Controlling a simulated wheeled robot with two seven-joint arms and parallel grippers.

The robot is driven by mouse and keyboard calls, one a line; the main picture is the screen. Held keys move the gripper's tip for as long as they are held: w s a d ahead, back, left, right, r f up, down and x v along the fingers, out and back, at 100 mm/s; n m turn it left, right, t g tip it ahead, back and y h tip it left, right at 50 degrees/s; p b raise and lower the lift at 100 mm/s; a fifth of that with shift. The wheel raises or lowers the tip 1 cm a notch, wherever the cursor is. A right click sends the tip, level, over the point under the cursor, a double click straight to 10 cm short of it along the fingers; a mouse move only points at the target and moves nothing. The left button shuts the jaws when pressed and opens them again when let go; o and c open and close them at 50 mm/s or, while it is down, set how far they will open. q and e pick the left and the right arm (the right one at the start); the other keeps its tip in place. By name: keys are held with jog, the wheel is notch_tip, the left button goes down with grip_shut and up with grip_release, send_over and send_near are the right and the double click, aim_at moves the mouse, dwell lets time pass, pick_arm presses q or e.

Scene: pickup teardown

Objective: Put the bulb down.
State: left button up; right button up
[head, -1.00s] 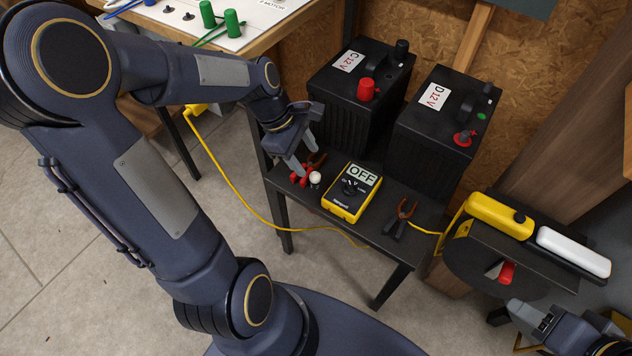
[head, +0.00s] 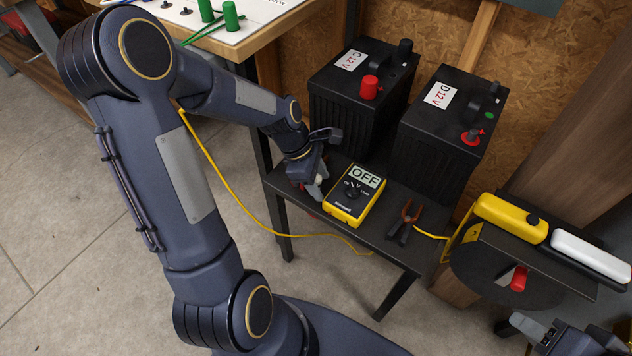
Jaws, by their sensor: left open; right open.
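My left gripper (head: 314,187) is open, low over the left end of the small black table (head: 386,238). The small white bulb is mostly hidden by the gripper; I cannot tell whether it touches the fingers. A bit of a red clamp (head: 302,187) shows behind the fingers. The yellow meter (head: 354,196) reads OFF and lies just right of the gripper. My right gripper (head: 524,328) is open at the bottom right edge, partly cut off by the frame.
A dark-jawed clamp (head: 404,222) lies right of the meter. A yellow-and-white lamp (head: 512,216) lies on the right. A yellow cable (head: 232,210) hangs at the left.

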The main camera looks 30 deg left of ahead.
pick_arm(q)
jog(key=c, duration=1.1)
jog(key=shift+o, duration=0.2)
jog(key=shift+r, duration=0.15)
